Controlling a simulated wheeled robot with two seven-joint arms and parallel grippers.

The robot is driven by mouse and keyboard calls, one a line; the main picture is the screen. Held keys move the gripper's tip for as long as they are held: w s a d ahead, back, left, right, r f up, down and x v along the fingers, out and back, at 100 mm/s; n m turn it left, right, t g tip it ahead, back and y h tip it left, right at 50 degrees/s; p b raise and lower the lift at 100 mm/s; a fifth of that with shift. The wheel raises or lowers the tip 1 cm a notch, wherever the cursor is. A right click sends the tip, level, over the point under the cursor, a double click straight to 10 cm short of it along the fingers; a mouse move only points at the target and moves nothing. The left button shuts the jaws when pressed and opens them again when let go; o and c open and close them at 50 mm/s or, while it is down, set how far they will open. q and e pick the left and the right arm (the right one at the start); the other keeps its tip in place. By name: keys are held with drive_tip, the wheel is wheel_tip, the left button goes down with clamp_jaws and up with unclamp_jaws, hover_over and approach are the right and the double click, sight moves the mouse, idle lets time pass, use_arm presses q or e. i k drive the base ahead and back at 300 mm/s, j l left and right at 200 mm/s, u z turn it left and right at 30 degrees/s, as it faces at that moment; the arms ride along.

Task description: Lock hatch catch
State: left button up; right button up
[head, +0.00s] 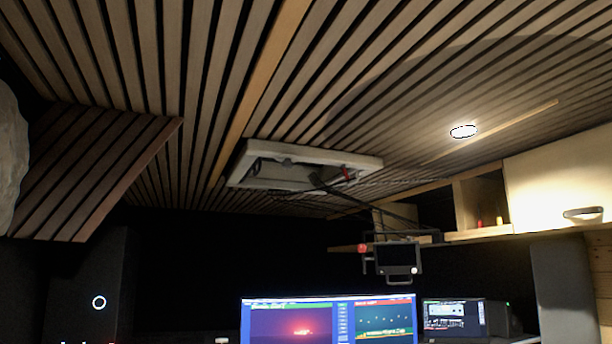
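A white-framed roof hatch (272,185) is set in the slatted wooden ceiling at the middle of the head view. A small red part (347,173) shows inside the frame at its right end; it may be the catch, but it is too small to tell its position. A dark arm-like bar runs from the hatch down to the right. Neither of my grippers is in view.
A small screen on a bracket (397,259) hangs below the hatch on the right. Lit monitors (290,320) stand at the bottom. A wooden shelf and white cabinet (560,185) are at the right. A slatted box (95,170) juts down at left.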

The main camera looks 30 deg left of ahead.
sight(343, 167)
drive_tip(key=i+l+u, duration=0.55)
drive_tip(key=l+u, duration=0.3)
drive_tip(key=i+l+u, duration=0.25)
drive_tip(key=l, duration=0.15)
